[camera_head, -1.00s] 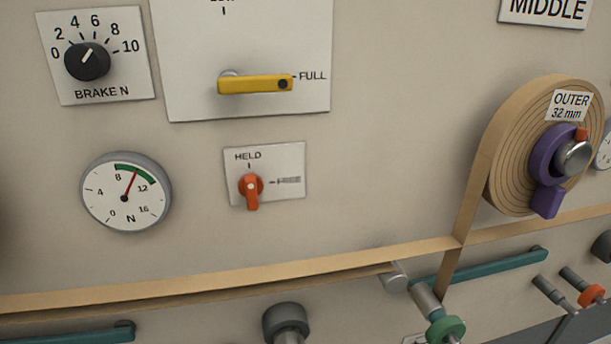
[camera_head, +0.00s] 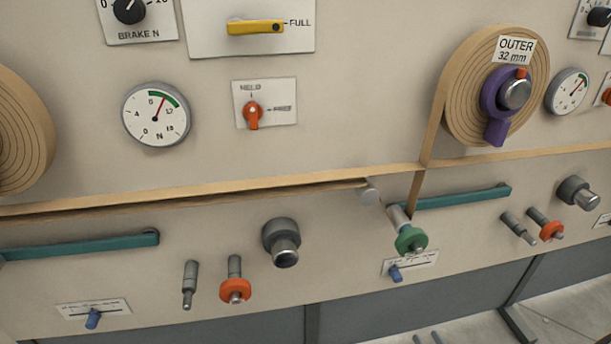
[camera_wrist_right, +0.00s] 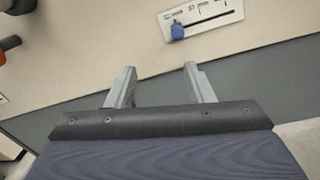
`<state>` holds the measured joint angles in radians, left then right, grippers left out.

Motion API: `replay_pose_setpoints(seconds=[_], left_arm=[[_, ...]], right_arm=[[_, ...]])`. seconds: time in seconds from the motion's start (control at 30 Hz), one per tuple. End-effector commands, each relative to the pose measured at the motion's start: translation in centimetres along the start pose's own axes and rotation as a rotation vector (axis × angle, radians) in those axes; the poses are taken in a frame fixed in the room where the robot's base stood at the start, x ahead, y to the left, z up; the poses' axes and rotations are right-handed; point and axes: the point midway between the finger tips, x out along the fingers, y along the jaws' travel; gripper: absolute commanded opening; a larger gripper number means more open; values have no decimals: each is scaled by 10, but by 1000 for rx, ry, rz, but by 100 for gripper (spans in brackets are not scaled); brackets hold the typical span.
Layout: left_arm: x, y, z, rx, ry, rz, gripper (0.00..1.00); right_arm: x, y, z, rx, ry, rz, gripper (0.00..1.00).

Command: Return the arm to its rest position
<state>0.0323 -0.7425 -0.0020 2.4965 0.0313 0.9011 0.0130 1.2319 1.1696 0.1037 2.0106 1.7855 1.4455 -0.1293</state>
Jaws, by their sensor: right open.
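My right gripper shows in the right wrist view (camera_wrist_right: 162,84) with its two grey fingers apart and nothing between them. It is in front of the lower edge of the cream panel, below a white plate with a blue slider (camera_wrist_right: 177,31). In the head view only the two fingertips of my right gripper (camera_head: 427,339) show at the bottom edge, below the blue slider (camera_head: 396,273) under the green-collared roller (camera_head: 410,240). The rest of that arm is out of the picture. My left gripper is in neither view.
The cream panel carries a tan roll with a purple clamp (camera_head: 495,100), a tan strip (camera_head: 250,185), teal bars (camera_head: 80,245), an orange-collared pin (camera_head: 235,288) and a grey knob (camera_head: 281,240) that stands out. Grey floor (camera_head: 570,305) shows at lower right.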

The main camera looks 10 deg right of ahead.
Motion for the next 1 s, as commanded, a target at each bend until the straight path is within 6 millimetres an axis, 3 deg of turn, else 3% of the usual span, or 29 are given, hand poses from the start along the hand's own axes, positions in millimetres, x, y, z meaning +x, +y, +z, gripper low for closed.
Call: replay_pose_setpoints(seconds=[0.37, 0.6, 0.8, 0.9, 1.0], left_arm=[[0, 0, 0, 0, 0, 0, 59], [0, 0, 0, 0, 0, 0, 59], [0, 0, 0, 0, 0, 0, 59], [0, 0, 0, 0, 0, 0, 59], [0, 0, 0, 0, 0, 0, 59]], right_arm=[[25, 53, 55, -174, 15, 299, 48], [31, 125, 106, -419, 45, 649, 48], [1, 210, 149, -818, 97, 1073, 48], [-26, 240, 162, -1059, 125, 1256, 48], [-53, 257, 171, -1325, 150, 1402, 48]])
